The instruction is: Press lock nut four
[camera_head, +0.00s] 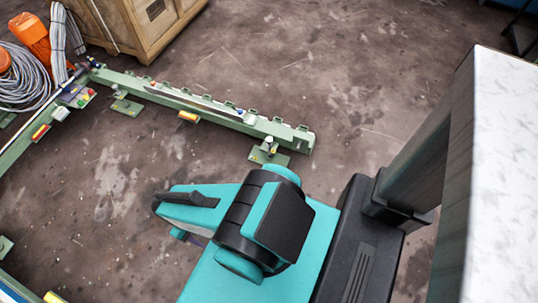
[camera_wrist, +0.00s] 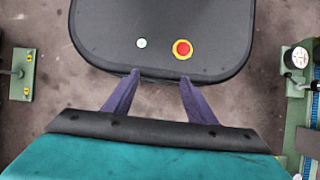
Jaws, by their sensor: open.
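No lock nut can be made out for certain in either view, and number four cannot be picked out. The green ring frame (camera_head: 215,105) lies on the floor at the left and upper middle of the head view, with small fittings along it. My gripper (camera_wrist: 160,76) shows in the wrist view with two purple fingers spread apart and nothing between them. It hangs over the edge of my own black base, apart from the frame.
A wooden crate (camera_head: 150,28) stands at the upper left, beside coiled grey cable (camera_head: 22,90) and an orange item (camera_head: 32,38). A round gauge (camera_wrist: 297,57) is at the right of the wrist view. Bare floor (camera_head: 330,60) lies beyond the frame.

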